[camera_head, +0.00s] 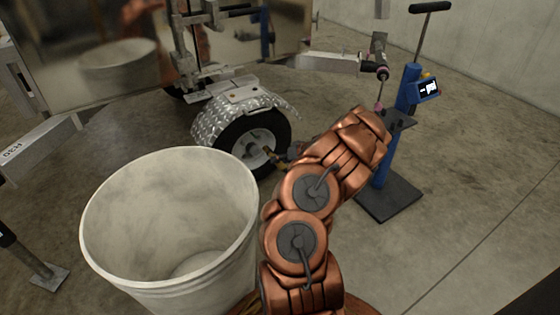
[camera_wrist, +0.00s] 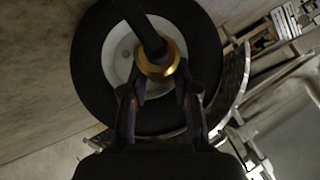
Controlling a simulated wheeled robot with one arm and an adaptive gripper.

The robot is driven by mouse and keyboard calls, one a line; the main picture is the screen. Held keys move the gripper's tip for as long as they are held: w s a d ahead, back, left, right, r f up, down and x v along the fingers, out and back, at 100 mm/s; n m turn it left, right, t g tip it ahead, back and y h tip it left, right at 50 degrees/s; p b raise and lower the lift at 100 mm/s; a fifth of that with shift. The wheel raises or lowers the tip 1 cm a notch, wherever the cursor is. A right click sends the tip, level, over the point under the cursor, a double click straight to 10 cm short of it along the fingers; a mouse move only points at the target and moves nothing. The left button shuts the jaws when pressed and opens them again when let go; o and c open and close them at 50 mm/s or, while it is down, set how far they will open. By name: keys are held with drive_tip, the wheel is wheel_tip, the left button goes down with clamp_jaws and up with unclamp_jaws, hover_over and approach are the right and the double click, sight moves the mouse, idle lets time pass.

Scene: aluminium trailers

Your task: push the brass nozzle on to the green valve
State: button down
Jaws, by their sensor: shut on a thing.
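My gripper (camera_wrist: 158,82) is shut on the brass nozzle (camera_wrist: 157,64), with one finger on each side of it. A black hose (camera_wrist: 145,28) runs from the nozzle toward the top of the wrist view. The nozzle is in front of the pale hub of the trailer wheel (camera_wrist: 88,60). In the head view the gripper (camera_head: 272,155) is at the right part of the same wheel (camera_head: 226,133), small and partly hidden by my copper-coloured arm. I cannot make out the green valve in either view. I cannot tell whether the nozzle touches anything on the wheel.
A large pale bin (camera_head: 130,245) stands left of my arm, close to it. A blue post (camera_head: 407,88) with a small display (camera_head: 429,88) stands at right on a dark base plate. The floor at far right is clear.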

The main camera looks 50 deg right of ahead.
sight(268, 148)
drive_tip(key=shift+b, duration=0.3)
drive_tip(key=shift+w+d+f, duration=0.15)
drive_tip(key=shift+w+d, duration=0.05)
drive_tip(key=shift+w, duration=0.15)
drive_tip(key=shift+w+d+b, duration=0.15)
drive_tip(key=shift+w+b, duration=0.3)
drive_tip(key=shift+w, duration=0.15)
drive_tip(key=shift+w+d+b, duration=0.25)
drive_tip(key=shift+w, duration=0.6)
drive_tip(key=shift+w+d+b, duration=0.25)
drive_tip(key=shift+w, duration=0.6)
drive_tip(key=shift+w+d, duration=0.25)
drive_tip(key=shift+w, duration=0.5)
drive_tip(key=shift+w+d, duration=0.25)
drive_tip(key=shift+w, duration=0.5)
drive_tip(key=c, duration=0.8)
unclamp_jaws()
